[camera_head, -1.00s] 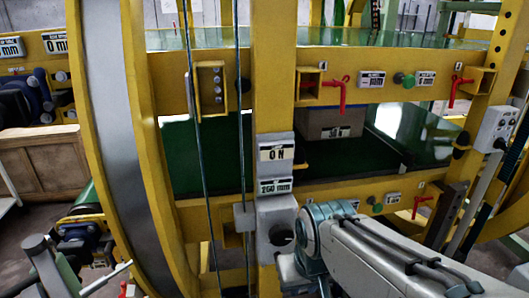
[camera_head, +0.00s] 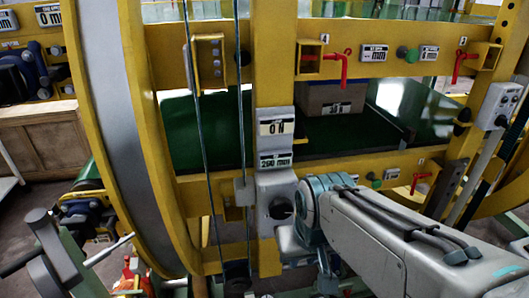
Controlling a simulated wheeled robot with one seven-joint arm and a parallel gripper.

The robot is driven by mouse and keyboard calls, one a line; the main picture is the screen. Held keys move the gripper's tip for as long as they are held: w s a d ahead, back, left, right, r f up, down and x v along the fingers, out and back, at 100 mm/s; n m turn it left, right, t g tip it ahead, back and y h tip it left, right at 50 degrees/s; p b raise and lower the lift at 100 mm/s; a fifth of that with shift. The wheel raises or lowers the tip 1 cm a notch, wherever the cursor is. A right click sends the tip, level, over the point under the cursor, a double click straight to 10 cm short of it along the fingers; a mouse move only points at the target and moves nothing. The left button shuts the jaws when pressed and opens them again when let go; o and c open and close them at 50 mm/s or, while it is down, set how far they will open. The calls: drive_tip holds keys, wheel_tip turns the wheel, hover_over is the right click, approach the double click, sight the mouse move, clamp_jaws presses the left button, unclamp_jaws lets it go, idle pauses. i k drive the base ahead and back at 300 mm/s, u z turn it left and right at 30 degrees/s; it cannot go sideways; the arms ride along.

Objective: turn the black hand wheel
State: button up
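A dark round part (camera_head: 280,208) is on the front of a grey box on the yellow post. At the bottom edge, another dark round part (camera_head: 236,274) shows partly. I cannot tell whether either is the black hand wheel. My arm comes in from the right and bends down at its teal joint, just right of the grey box. My gripper's fingers do not show; the end of my arm runs down at the bottom edge.
A yellow ring frame (camera_head: 150,150) stands left of the post (camera_head: 272,60), with thin rods between. Red handles (camera_head: 343,70) and a cardboard box (camera_head: 335,98) are to the right. A grey and green stand (camera_head: 62,252) is at the lower left.

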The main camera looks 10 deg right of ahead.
sight(280, 207)
drive_tip(key=u, duration=2.1)
drive_tip(key=k, duration=0.65)
drive_tip(key=z, duration=1.5)
